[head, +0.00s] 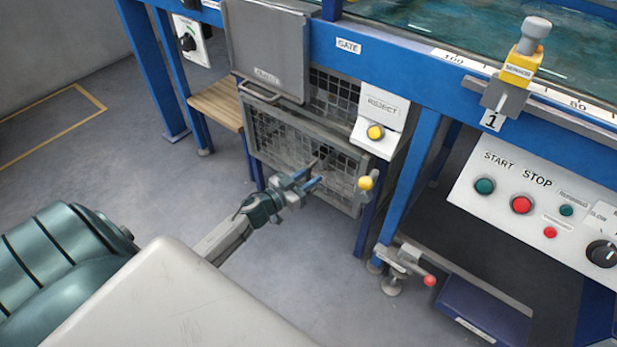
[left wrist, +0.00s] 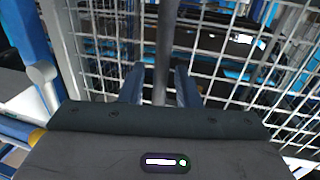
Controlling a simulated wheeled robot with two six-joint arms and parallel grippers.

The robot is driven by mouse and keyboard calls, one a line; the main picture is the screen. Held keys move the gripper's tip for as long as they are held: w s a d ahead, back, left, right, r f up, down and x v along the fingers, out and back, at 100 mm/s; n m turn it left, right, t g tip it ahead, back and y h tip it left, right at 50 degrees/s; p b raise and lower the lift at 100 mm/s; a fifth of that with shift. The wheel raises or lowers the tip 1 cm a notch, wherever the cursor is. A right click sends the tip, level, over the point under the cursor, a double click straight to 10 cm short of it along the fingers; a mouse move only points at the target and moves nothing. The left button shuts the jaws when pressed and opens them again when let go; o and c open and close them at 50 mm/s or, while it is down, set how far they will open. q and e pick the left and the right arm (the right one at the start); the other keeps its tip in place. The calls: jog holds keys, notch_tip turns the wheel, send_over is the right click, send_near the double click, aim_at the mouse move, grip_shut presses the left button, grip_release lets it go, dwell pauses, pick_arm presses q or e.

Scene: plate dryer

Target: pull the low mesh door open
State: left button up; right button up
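The low mesh door (head: 275,140) is a grey-framed wire panel under the blue bench rail. It fills most of the left wrist view (left wrist: 95,55). A yellow knob (head: 365,183) sits at its right edge. My left gripper (head: 305,182) is in front of the mesh, fingers toward it. In the left wrist view, a grey bar (left wrist: 163,45) runs between the two blue fingers (left wrist: 160,88), with a visible gap at least on the left side. The fingers look open around the bar; contact is unclear. My right gripper is not in view.
A grey panel (head: 268,45) with a handle hangs above the mesh. A reject box with a yellow button (head: 376,132) is at upper right. Blue legs (head: 405,190) stand beside the door. A red-tipped lever (head: 429,280) sits low right. The floor (head: 150,170) at left is clear.

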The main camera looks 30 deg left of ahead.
pick_arm(q)
grip_shut()
jog(key=shift+s, duration=0.15)
